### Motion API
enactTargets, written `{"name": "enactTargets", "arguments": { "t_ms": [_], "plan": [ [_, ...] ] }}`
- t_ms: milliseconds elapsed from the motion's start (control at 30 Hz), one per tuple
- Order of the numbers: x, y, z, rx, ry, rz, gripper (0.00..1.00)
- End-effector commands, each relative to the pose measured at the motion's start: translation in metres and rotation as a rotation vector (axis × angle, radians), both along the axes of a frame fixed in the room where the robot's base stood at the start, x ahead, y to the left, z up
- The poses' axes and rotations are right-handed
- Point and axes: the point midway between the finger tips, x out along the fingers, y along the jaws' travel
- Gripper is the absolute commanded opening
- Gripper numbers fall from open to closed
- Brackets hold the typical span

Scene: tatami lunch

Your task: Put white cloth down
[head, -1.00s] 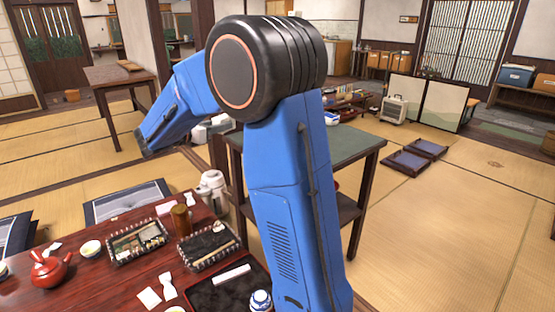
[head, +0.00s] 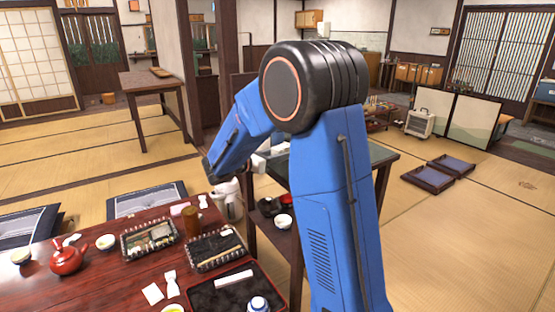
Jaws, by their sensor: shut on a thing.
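My blue arm with its black elbow stands across the middle of the head view, and its forearm slopes down to the left above the back edge of the red-brown table (head: 110,283). My gripper cannot be made out; only a pale shape shows behind the forearm, and I cannot tell whether it is a wrist part or a cloth. A flat white strip, maybe a rolled cloth (head: 234,277), lies on the black tray (head: 205,296) at the front. Two small white folded pieces (head: 153,293) lie left of that tray.
A green-topped table (head: 380,154) stands behind my arm. Open tatami (head: 460,240) lies at right.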

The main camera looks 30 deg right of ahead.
Motion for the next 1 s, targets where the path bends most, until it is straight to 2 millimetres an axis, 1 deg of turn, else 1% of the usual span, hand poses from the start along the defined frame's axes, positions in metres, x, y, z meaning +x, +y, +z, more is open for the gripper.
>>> {"name": "enactTargets", "arguments": {
  "t_ms": [33,100,467,500,533,567,900,1000],
  "plan": [
    [0.0002,0.0000,-0.0076,0.000,0.002,0.000,0.14],
    [0.0004,0.0000,-0.0136,0.000,0.002,0.000,0.14],
    [0.0002,-0.0001,-0.0168,0.000,0.000,0.000,0.14],
    [0.0002,0.0000,-0.0164,0.000,-0.001,0.000,0.42],
    [0.0002,0.0000,-0.0163,0.000,-0.001,0.000,0.49],
    [0.0002,0.0000,-0.0163,0.000,-0.001,0.000,0.51],
    [0.0001,0.0003,-0.0137,0.000,-0.001,0.001,0.51],
    [-0.0013,0.0087,-0.0132,0.000,-0.001,0.002,0.51]
  ]
}}
